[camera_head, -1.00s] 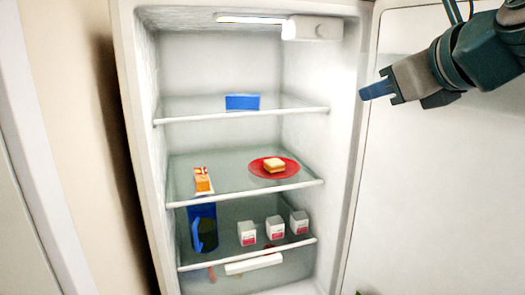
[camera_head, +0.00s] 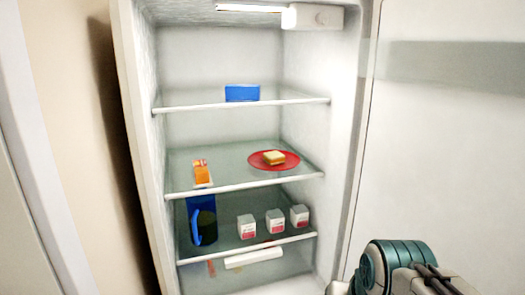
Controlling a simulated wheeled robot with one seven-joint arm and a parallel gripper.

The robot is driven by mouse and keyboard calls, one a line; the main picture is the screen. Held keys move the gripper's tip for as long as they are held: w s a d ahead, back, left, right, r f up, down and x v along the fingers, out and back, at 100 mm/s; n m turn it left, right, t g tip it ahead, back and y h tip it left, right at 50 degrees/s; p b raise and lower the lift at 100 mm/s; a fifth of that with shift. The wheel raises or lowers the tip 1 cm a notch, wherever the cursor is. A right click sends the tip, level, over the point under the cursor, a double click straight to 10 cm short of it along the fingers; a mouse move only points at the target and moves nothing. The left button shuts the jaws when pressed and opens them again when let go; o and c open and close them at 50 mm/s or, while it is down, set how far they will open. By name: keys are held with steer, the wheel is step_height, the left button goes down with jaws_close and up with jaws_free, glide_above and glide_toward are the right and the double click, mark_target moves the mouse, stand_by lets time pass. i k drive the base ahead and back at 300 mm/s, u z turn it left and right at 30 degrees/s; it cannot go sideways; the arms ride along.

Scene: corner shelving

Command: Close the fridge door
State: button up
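The fridge (camera_head: 138,150) stands open, its lit inside facing me. Its door (camera_head: 445,165) is swung out to the right, and the pale inner face fills the right side of the view. Part of my arm shows at the bottom right, in front of the lower part of the door. The fingers of my gripper do not show clearly in the frame. I cannot tell whether any part of my arm touches the door.
On the fridge shelves are a blue box (camera_head: 242,93), a red plate (camera_head: 262,164) with a sandwich (camera_head: 274,157), an orange carton (camera_head: 202,173), a blue item (camera_head: 204,222) and three white cartons (camera_head: 274,222). A beige wall (camera_head: 75,130) is at the left.

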mark_target(441, 162)
steer(key=u, duration=2.05)
steer(key=k, duration=1.25)
steer(key=z, duration=2.15)
